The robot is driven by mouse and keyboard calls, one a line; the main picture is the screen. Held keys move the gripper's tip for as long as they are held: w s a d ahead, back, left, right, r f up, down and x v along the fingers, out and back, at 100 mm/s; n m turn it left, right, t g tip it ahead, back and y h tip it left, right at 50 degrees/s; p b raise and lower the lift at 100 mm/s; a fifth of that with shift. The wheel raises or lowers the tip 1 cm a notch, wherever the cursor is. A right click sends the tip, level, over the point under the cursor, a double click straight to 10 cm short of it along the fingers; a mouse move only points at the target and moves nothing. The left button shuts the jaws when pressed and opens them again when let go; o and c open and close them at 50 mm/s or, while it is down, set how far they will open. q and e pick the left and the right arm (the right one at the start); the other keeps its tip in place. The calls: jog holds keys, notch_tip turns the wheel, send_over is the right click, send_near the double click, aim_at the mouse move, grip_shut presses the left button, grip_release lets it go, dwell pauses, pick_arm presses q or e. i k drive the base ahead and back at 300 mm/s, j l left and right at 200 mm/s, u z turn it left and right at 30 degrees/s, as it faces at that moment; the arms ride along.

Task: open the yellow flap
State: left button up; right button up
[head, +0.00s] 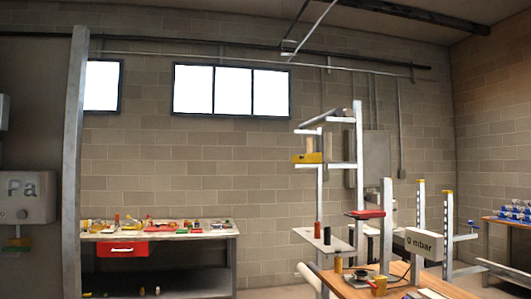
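I cannot tell for sure which thing is the yellow flap. A small yellow piece (308,158) sits partway up a tall metal frame (358,180), right of the centre in the head view. It is too small to tell whether it is hinged, open or shut. Neither of my grippers shows in this view.
A workbench (160,234) with many small items and a red drawer (122,249) stands at the back left. A wooden table (395,287) with a box marked "mbar" (424,244) is at the lower right. A grey post (74,160) stands at the left.

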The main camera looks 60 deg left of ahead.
aim_at(313, 158)
jog(key=u, duration=1.65)
